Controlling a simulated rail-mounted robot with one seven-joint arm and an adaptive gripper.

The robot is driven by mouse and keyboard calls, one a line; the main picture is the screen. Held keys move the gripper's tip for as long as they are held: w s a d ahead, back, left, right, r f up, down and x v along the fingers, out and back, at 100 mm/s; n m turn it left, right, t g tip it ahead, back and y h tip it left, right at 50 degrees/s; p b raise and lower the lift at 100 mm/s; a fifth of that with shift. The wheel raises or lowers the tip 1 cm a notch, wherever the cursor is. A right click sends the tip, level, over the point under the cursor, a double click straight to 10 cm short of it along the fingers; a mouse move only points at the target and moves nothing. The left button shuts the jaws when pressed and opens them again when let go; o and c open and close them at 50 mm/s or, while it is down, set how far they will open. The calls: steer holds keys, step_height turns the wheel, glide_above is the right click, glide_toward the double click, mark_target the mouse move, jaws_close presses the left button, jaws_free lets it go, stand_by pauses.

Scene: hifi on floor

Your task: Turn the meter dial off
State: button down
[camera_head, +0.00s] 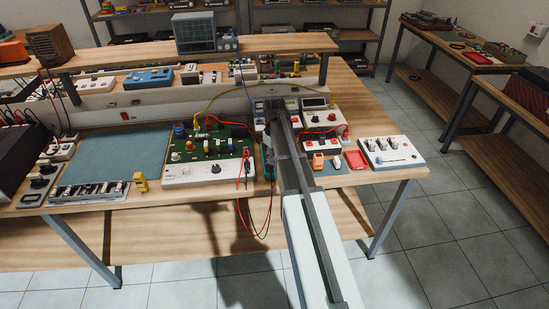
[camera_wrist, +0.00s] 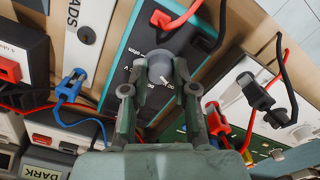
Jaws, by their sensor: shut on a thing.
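The meter (camera_wrist: 128,62) has a dark face with white print and a teal case edge, and fills the upper middle of the wrist view. Its grey round dial (camera_wrist: 159,66) sits between the two fingertips of my gripper (camera_wrist: 160,76). The fingers are shut on the dial, one on each side. A white mark shows near the dial's lower edge, but I cannot tell its setting. The fingers and palm hide the lower part of the face. In the head view my arm covers most of the meter; a teal edge shows beside it (camera_head: 267,160).
Red and black plugs (camera_wrist: 163,20) with leads stand at the meter's top end. A blue plug lead (camera_wrist: 70,86) lies left, and more leads (camera_wrist: 258,92) hang right. In the head view, a green circuit board (camera_head: 209,160) stands left of my arm and a white switch box (camera_head: 391,152) right.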

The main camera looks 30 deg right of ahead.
steer(key=n, duration=0.4)
steer(key=shift+n, duration=0.4)
stand_by(0.4)
steer(key=c, duration=0.9)
jaws_free()
steer(key=shift+r, duration=0.1)
step_height(320, 180, up, 12)
steer(key=shift+f, duration=0.1)
